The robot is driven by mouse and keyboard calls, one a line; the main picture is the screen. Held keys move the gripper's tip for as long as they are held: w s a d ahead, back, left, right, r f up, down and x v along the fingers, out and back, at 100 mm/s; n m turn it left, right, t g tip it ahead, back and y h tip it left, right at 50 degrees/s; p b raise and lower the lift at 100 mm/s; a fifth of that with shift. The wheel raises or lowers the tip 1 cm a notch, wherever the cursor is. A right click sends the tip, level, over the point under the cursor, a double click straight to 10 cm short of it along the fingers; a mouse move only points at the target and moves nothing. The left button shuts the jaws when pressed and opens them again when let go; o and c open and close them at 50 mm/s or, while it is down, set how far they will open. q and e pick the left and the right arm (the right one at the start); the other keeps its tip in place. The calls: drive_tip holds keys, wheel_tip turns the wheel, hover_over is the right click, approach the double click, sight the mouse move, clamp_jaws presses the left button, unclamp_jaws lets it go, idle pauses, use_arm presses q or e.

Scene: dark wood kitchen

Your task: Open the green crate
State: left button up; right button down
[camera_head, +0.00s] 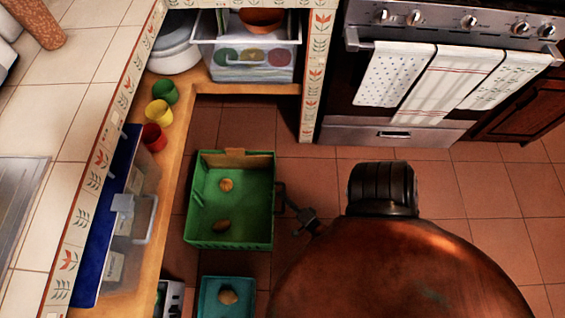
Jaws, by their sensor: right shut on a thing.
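The green crate (262,221) sits on the tiled floor beside the wooden shelf. Its top shows open, and two small brown, potato-like things lie inside, one towards the back (226,185) and one towards the front (221,226). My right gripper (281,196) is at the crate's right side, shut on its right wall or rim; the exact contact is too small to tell. The rest of my right arm is hidden behind a copper dome. My left gripper is not in view.
A large copper dome (400,270) with a black cap fills the lower right near the camera. A teal crate (212,297) stands in front. Shelves with cups and a blue-lidded box (107,220) are left; the oven (400,135) is behind.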

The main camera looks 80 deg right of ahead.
drive_tip(key=shift+a+f, duration=0.1)
drive_tip(key=shift+a, duration=0.05)
drive_tip(key=c, duration=2.2)
unclamp_jaws()
drive_tip(key=shift+c, duration=0.2)
drive_tip(key=shift+o, duration=1.4)
